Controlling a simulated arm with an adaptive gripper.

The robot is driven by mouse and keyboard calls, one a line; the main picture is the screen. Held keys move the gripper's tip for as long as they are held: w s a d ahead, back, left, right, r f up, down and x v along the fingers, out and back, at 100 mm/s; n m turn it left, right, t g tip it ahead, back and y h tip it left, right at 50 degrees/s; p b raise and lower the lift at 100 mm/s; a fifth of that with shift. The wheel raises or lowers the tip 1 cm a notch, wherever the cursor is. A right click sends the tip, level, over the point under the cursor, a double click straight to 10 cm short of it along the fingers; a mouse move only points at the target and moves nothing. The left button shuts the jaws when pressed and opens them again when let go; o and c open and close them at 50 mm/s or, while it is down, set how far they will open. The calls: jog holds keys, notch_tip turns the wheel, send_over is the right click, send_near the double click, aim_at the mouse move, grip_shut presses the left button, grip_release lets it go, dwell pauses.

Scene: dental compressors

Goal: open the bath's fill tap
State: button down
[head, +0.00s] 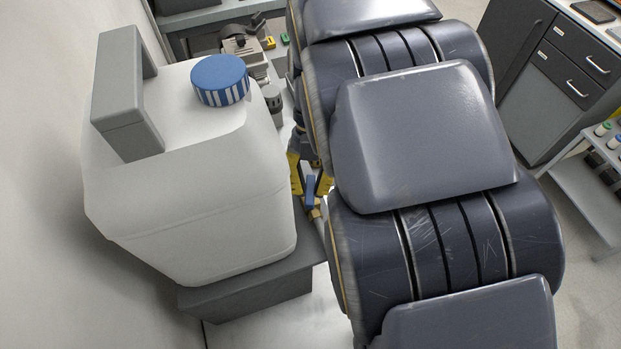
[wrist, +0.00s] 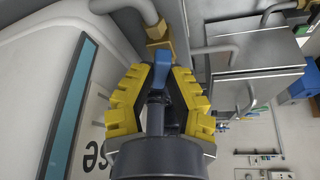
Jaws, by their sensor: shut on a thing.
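The tap has a blue lever (wrist: 162,59) on a brass body (wrist: 157,45), joined to a grey pipe (wrist: 146,10) in the wrist view. The blue lever (head: 310,191) also shows in the head view, in the gap between a white canister and my arm. My gripper (wrist: 160,72) has its yellow fingers on both sides of the lever and is shut on it. In the head view my gripper (head: 310,181) is partly hidden behind my arm. Which body is the bath is unclear; a metal box (wrist: 253,68) stands right of the tap in the wrist view.
The white canister (head: 200,215) with a blue cap (head: 220,80) stands on a grey block (head: 245,297), close left of my gripper. A white panel (wrist: 40,65) with a teal strip is close left in the wrist view. Grey drawers (head: 570,75) stand at the right.

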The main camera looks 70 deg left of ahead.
jog(key=shift+d+f, duration=0.1)
dwell(0.3)
jog(key=c, duration=1)
grip_release()
